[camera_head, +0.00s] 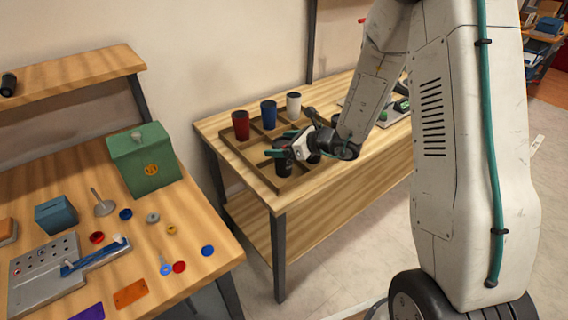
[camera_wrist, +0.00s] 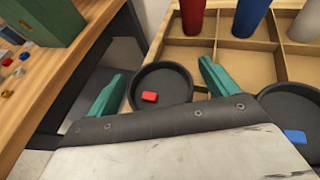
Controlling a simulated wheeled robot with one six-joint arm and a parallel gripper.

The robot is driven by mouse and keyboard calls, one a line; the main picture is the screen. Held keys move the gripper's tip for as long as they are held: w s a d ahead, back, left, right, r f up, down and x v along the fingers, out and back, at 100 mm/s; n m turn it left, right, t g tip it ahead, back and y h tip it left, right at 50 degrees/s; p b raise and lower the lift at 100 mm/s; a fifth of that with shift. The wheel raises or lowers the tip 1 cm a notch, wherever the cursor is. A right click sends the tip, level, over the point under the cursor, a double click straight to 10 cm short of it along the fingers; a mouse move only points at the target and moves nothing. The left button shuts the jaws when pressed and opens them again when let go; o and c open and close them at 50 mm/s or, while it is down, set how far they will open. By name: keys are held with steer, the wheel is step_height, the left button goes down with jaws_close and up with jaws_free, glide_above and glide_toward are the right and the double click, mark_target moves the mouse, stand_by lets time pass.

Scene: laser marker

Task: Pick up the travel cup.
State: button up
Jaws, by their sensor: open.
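Several travel cups stand upright in a wooden compartment tray (camera_head: 257,163). A black cup (camera_head: 284,168) stands in the front left compartment, partly hidden by my gripper (camera_head: 281,143). In the wrist view this black cup (camera_wrist: 172,76) shows from above, with a round dark top and a small red piece on it. My gripper (camera_wrist: 161,66) is open, its two teal fingers on either side of that cup's top. I cannot tell whether they touch it. Another dark cup (camera_wrist: 283,101) with a blue piece is to the right. Red (camera_head: 241,126), blue (camera_head: 269,115) and white (camera_head: 293,103) cups stand in the back row.
The tray is on a wooden table (camera_head: 215,124). To its right lies a board with green items (camera_head: 383,113). A second table at left holds a green box (camera_head: 142,160), a grey device (camera_head: 45,267) and several small discs. A gap separates the two tables.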

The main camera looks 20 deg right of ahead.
steer(key=shift+w+a+f, duration=0.25)
steer(key=shift+w+a, duration=0.2)
steer(key=shift+w, duration=0.05)
steer(key=c, duration=0.7)
steer(key=shift+r, duration=0.1)
steer(key=shift+c, duration=0.2)
